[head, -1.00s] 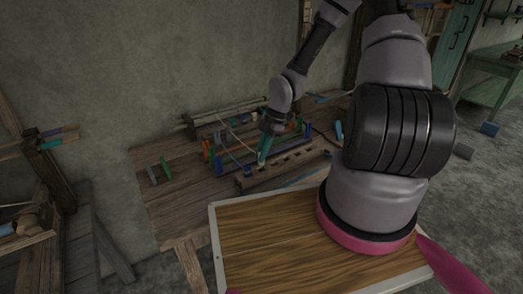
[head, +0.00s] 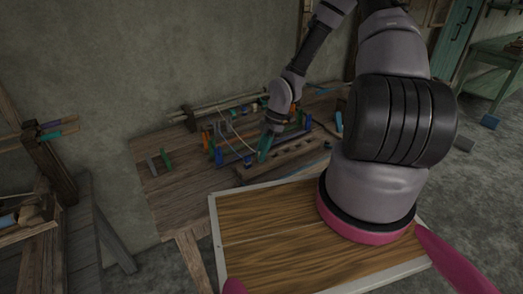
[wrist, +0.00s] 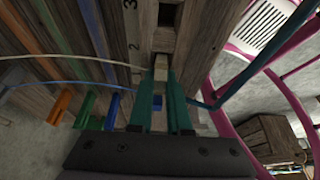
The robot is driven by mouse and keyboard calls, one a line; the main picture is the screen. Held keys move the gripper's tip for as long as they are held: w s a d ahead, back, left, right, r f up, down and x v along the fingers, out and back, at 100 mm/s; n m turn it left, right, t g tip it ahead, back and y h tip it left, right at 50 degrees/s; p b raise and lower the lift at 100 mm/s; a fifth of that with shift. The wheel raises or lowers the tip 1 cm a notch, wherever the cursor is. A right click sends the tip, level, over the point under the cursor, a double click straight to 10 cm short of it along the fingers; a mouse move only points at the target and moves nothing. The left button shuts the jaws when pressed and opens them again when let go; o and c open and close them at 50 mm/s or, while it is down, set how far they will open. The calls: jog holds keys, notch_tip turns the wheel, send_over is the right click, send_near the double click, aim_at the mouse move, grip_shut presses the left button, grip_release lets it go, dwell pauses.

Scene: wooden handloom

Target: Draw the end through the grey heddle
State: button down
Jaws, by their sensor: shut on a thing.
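In the wrist view my gripper (wrist: 161,85) has teal fingers shut on a cream end piece (wrist: 161,68), joined to a cream thread (wrist: 85,62) running left. The end piece sits over the row of slots in a wooden block, near the painted 2. In the head view my gripper (head: 264,155) is low at the slotted block (head: 245,177). Coloured heddles stand behind and left of it; a greyish upright (head: 222,128) there may be the grey heddle. Its eye is too small to see.
Blue (wrist: 88,30), green (wrist: 57,28) and orange (wrist: 61,106) bars lie close left of the fingers. A pale blue thread (wrist: 45,83) curves past.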

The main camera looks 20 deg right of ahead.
jog(key=c, duration=0.8)
grip_release()
jog(key=shift+r, duration=0.15)
jog(key=v, duration=1)
jog(key=shift+d+r, duration=0.2)
